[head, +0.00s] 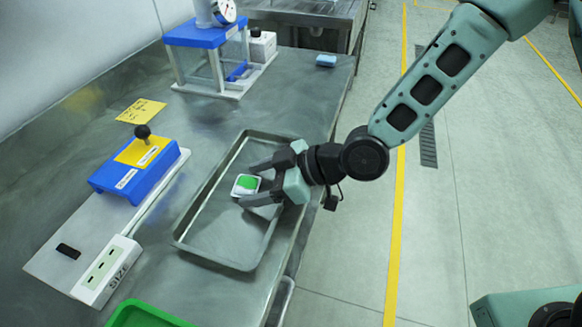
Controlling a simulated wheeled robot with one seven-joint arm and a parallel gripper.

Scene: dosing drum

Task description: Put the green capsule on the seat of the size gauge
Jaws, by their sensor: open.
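A small white block with a green top (247,184), which looks like the green capsule, sits in the metal tray (187,213) near its right side. My gripper (244,186) reaches in from the right, low over the tray. Its jaws are open, with one finger on the far side of the capsule and one on the near side. I cannot tell whether either finger touches it. The size gauge (107,271) is a white block marked SIZE with several slots, at lower left beside a grey plate. I cannot tell which part is its seat.
A blue and yellow device (132,174) with a black knob stands left of the tray. A blue-topped stand (205,37) with a dial is at the back. A green tray (140,314) shows at the bottom edge.

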